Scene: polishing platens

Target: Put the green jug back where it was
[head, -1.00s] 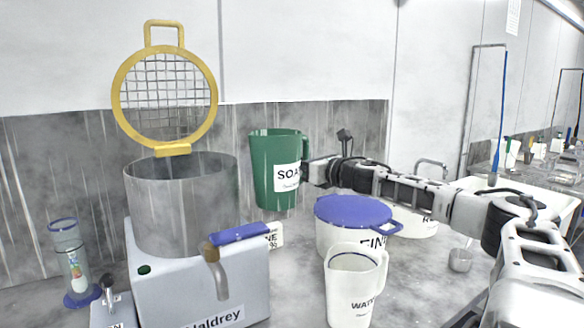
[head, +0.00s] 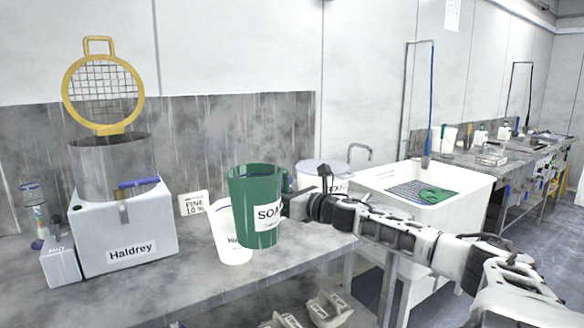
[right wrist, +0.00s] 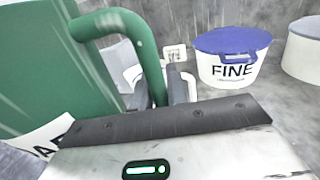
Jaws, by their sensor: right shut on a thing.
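The green jug (head: 252,190) has a white label reading SOA, the rest cut off by its curve. My right gripper (right wrist: 178,88) is shut on its handle (right wrist: 146,55), on the jug's right side. In the head view the jug is upright and overlaps the white water jug (head: 228,240) behind it. Its base shows higher than the water jug's base, so it hangs above the bench. In the right wrist view the green wall fills the left side. My left gripper is not in view.
The bench (head: 180,275) holds a Haldrey machine (head: 130,235), a FINE 10% sign (head: 193,203) and a pale-lidded tub (head: 322,168). A blue-lidded FINE tub (right wrist: 232,70) shows in the wrist view. A white sink (head: 450,205) stands right. Bare bench lies left of the jugs.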

